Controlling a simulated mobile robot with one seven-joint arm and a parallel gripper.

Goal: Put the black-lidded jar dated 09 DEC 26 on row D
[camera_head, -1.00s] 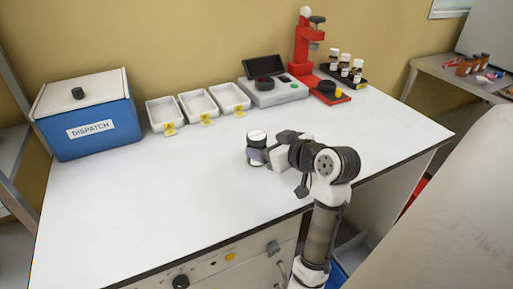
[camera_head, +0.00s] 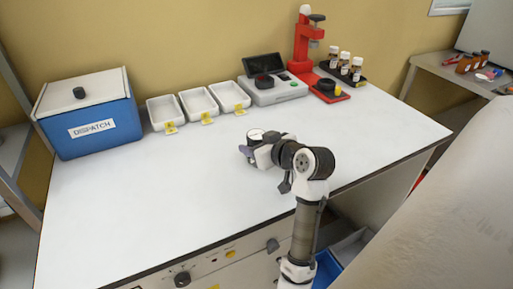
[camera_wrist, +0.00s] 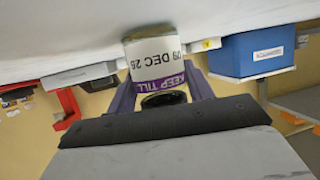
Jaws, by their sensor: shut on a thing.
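My gripper (camera_head: 254,149) is shut on a jar (camera_head: 256,135) over the middle of the white bench. In the wrist view the jar (camera_wrist: 155,55) sits between the two purple fingers of my gripper (camera_wrist: 160,88), upside down in the picture. Its label reads 09 DEC 26 and, on a purple band, KEEP TILL. Its dark lid (camera_wrist: 163,100) is toward my palm side in that picture. I cannot tell whether the jar touches the bench. No row marked D can be made out.
Three white trays (camera_head: 182,92) with yellow tags stand at the back; their letters are too small to read. A blue DISPATCH box (camera_head: 92,135) is at left. A grey device (camera_head: 277,95), red stand (camera_head: 302,45) and bottle rack (camera_head: 358,80) are at back right. The front-left bench is clear.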

